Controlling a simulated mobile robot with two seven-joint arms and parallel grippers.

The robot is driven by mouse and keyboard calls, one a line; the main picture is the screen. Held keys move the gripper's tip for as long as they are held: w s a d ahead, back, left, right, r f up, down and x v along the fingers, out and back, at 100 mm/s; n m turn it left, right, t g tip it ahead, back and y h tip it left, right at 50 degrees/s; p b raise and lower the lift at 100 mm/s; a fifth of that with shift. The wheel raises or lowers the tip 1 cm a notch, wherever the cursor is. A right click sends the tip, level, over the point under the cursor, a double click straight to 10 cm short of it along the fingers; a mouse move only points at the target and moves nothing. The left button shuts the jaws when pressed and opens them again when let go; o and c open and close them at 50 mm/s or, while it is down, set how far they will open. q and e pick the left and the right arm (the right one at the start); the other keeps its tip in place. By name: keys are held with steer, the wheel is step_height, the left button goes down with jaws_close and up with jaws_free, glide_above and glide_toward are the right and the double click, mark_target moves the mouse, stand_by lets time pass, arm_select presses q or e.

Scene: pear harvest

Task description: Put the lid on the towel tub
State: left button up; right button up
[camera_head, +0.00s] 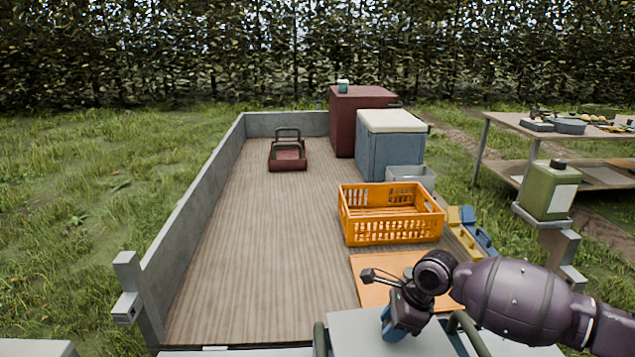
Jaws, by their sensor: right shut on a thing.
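My right gripper (398,312) comes in from the lower right, pointing down over a pale grey surface (365,322) at the front edge of the truck bed. It is shut on a small blue object (390,327), mostly hidden by the gripper, so I cannot tell whether it is the lid or the tub. I cannot clearly identify the towel tub or its lid anywhere. A small green-and-white container (343,86) stands on the dark red box, too small to make out. My left gripper is not in view.
An empty-looking orange crate (391,226) stands on the wooden bed beyond an orange board (368,290). A blue cooler (390,155), dark red box (345,130) and grey bin (425,177) stand behind. A green canister (549,192) is right.

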steer(key=shift+s+d+f+n+g, duration=0.15)
steer(key=shift+s+n+g, duration=0.3)
steer(key=shift+n, duration=0.65)
steer(key=n, duration=0.1)
steer(key=s+n+g, duration=0.1)
steer(key=shift+s+d+n, duration=0.2)
steer(key=shift+s+n, duration=0.05)
steer(key=shift+n, duration=0.15)
steer(key=s+d+r+n+g+h, duration=0.3)
steer(key=s+r+n, duration=0.4)
steer(key=n, duration=0.7)
steer(key=shift+s+r+n+h, duration=0.25)
steer(key=shift+r+n+h, duration=0.15)
steer(key=shift+r+h, duration=0.5)
steer(key=shift+r, duration=0.15)
